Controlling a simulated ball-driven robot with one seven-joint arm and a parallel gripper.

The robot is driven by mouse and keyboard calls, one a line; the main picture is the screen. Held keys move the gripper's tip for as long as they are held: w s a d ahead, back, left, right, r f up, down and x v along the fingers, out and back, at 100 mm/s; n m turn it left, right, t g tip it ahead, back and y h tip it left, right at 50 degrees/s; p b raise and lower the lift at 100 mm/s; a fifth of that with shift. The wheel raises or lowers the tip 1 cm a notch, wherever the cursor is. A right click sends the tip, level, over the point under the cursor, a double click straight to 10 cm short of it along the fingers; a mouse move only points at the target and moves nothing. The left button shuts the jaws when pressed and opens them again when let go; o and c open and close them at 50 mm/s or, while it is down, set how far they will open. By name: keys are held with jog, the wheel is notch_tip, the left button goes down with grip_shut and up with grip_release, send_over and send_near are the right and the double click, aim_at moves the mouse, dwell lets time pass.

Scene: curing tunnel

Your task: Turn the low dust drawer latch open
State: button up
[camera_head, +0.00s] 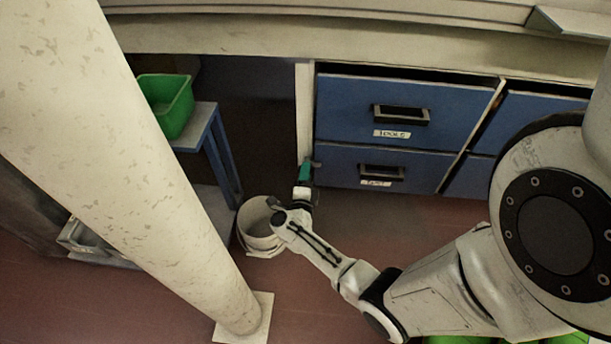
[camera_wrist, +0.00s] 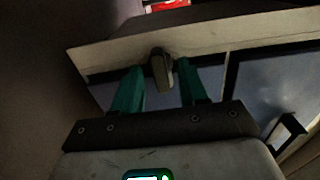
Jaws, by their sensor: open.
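The lower blue drawer (camera_head: 335,165) has a dark handle and a small label too blurred to read surely. It looks shut. A small grey latch (camera_wrist: 162,72) sits on the pale frame edge in the wrist view, its long side roughly up and down in the picture. My gripper (camera_head: 304,170) is low at the left edge of this drawer. In the wrist view its teal fingers (camera_wrist: 159,66) are open, one on each side of the latch, with gaps showing. I cannot tell if either finger touches it. In the head view the latch is mostly hidden by the gripper.
The upper blue drawer (camera_head: 345,106) is labelled TOOLS. A white bucket (camera_head: 252,238) stands on the floor close to my wrist. A green bin (camera_head: 161,118) sits on a blue-legged stand at left. A thick pale post (camera_head: 150,190) rises in front. Floor below the drawers is clear.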

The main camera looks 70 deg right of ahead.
jog(key=shift+d, duration=0.35)
jog(key=shift+c, duration=0.2)
grip_shut()
